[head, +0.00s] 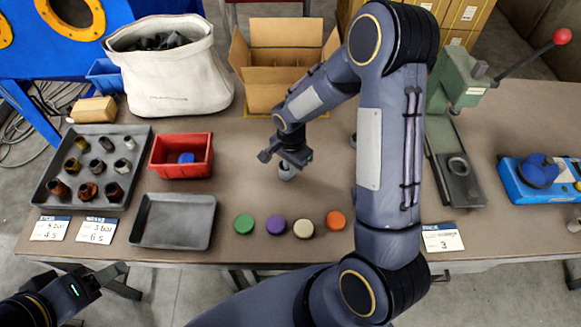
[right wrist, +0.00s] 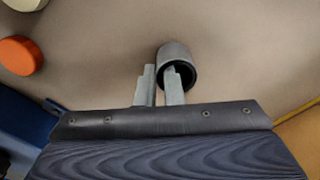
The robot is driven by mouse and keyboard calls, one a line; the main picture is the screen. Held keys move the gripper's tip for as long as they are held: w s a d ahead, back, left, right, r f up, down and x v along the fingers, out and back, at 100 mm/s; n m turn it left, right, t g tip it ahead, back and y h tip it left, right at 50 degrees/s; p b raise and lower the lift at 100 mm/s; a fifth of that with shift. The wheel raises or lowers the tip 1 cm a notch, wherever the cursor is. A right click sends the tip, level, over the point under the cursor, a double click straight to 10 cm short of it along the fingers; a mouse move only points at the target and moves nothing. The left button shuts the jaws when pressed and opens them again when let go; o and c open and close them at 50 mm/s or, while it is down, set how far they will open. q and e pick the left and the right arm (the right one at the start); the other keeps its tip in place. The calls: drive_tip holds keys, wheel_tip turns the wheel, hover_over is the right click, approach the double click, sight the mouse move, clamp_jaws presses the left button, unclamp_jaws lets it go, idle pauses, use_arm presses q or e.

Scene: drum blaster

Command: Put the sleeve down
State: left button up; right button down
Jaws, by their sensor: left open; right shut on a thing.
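A grey hollow sleeve (head: 287,171) is at my right gripper (head: 291,160) over the middle of the table. In the right wrist view the sleeve (right wrist: 178,54) shows its dark open end towards me. My right gripper (right wrist: 160,88) is shut on its wall, one finger reaching into the opening and the other outside. I cannot tell whether the sleeve touches the table (head: 330,180). My left gripper (head: 122,279) is open and empty at the lower left, off the table's front edge.
Green (head: 243,224), purple (head: 276,226), cream (head: 304,229) and orange (head: 336,220) discs lie in front of the sleeve. An empty grey tray (head: 174,240), red bin (head: 157,167) and tray of sleeves (head: 44,188) are left. A cardboard box (head: 262,101) stands behind, a green press (head: 452,88) right.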

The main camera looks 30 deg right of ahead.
drive_tip(key=shift+f, duration=0.2)
drive_tip(key=c, duration=1.6)
unclamp_jaws()
drive_tip(key=shift+o, duration=0.2)
drive_tip(key=shift+r, duration=0.15)
wheel_tip(320, 180, up, 12)
drive_tip(key=s+r+n+t+y, duration=0.1)
drive_tip(key=s+r+n+t, duration=0.1)
drive_tip(key=s, duration=0.4)
drive_tip(key=s+a+r+n+t+y, duration=0.1)
drive_tip(key=s+r+n, duration=0.3)
drive_tip(key=s+n, duration=0.2)
drive_tip(key=s+a+r+n+t+y, duration=0.1)
drive_tip(key=s+r+n+t, duration=0.1)
drive_tip(key=s, duration=0.6)
drive_tip(key=shift+r+n+t+y, duration=0.3)
drive_tip(key=shift+r+n, duration=0.6)
drive_tip(key=shift+r, duration=0.1)
drive_tip(key=shift+s, duration=0.1)
